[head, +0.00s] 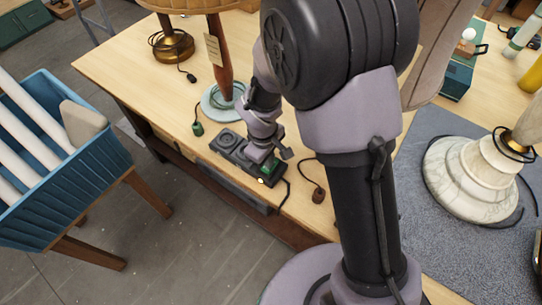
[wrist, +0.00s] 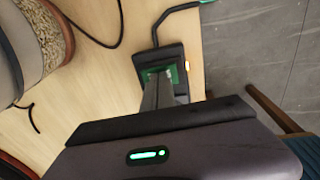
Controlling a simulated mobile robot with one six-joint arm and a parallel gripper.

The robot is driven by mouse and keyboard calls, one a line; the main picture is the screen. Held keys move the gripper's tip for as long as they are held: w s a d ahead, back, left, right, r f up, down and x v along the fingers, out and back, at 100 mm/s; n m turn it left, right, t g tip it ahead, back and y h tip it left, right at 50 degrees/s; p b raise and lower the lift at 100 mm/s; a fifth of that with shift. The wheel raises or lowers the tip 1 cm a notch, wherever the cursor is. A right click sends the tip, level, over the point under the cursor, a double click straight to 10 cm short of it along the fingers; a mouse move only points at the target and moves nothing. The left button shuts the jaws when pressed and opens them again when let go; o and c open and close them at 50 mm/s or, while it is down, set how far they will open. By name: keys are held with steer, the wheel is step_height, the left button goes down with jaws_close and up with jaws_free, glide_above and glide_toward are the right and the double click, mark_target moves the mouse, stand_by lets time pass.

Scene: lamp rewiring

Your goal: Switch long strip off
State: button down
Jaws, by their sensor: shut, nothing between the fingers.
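The long strip (head: 229,146) is a dark power strip near the table's front edge, with round sockets at its left and middle. A green switch (head: 267,168) sits at its right end, with a lit amber lamp (head: 261,181) beside it. My gripper (head: 271,159) is shut and empty, pointing down over that switch end. In the wrist view the fingertips (wrist: 162,78) are together at the green switch (wrist: 149,72), covering part of it. The amber lamp (wrist: 187,65) glows there too. I cannot tell whether the fingers touch the switch or which way it is tipped.
A dark cord (head: 287,190) leaves the strip's right end. A green plug (head: 198,129) and a brown plug (head: 318,195) lie nearby. A lamp with a wooden stem (head: 221,60) stands behind the strip. A marble lamp base (head: 470,180) stands on a grey mat at right.

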steer(key=shift+r+p, duration=0.35)
step_height(320, 180, up, 13)
steer(key=s+p, duration=0.1)
steer(key=p, duration=0.4)
steer(key=shift+a+p, duration=0.4)
steer(key=shift+a, duration=0.05)
steer(key=shift+s, duration=0.1)
steer(key=b, duration=0.9)
glide_toward(266, 170)
steer(key=w+d+f, duration=0.1)
steer(key=f, duration=0.1)
steer(key=w+d+f, duration=0.1)
steer(key=f, duration=0.1)
steer(key=w+d+f, duration=0.1)
steer(key=f, duration=0.1)
steer(key=shift+f, duration=0.2)
